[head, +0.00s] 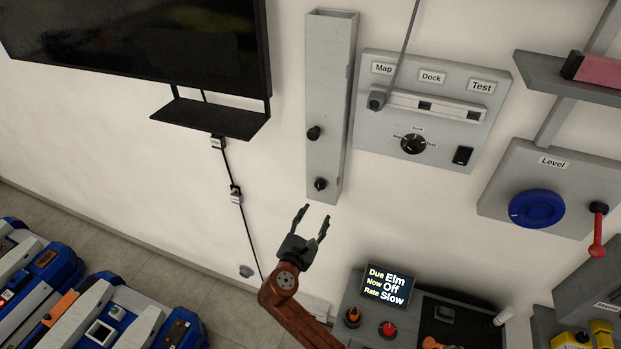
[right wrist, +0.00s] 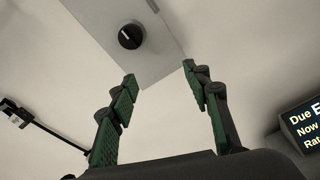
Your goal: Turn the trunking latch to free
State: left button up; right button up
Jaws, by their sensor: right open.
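The trunking (head: 328,100) is a tall grey box fixed upright to the wall. Two black round latches sit on its front, an upper one (head: 314,133) and a lower one (head: 320,184). In the right wrist view a black latch (right wrist: 131,36) with a short white mark shows near the trunking's lower end (right wrist: 150,70). My right gripper (head: 314,213) is open and empty, just below the trunking's lower end and apart from the lower latch. Its two green-padded fingers also frame the space below the latch in the right wrist view (right wrist: 160,72). My left gripper is not visible.
A grey panel (head: 370,120) with Map, Dock and Test labels is right of the trunking. A black shelf (head: 210,118) and cable hang to the left. A console with a lit screen (head: 388,288) stands at lower right. Blue-and-white carts (head: 120,310) stand at lower left.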

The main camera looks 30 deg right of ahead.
jog(key=n+h, duration=0.1)
jog(key=n, duration=0.1)
send_near(319, 188)
jog(key=w, duration=0.1)
jog(key=shift+t, duration=0.3)
jog(key=x, duration=0.1)
jog(key=p+x, duration=0.1)
jog(key=x, duration=0.3)
jog(key=shift+s+d+p, duration=0.25)
jog(key=shift+d+p, duration=0.05)
jog(key=shift+d, duration=0.05)
jog(key=shift+p+x, duration=0.3)
jog(key=shift+x, duration=1.15)
jog(key=shift+f, duration=0.2)
jog(key=c, duration=1.1)
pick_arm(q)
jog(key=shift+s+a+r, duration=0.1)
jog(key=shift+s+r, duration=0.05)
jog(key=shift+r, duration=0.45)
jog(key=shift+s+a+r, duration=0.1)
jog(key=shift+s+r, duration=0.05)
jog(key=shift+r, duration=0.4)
pick_arm(e)
jog(key=shift+m, duration=0.3)
jog(key=shift+c, duration=0.3)
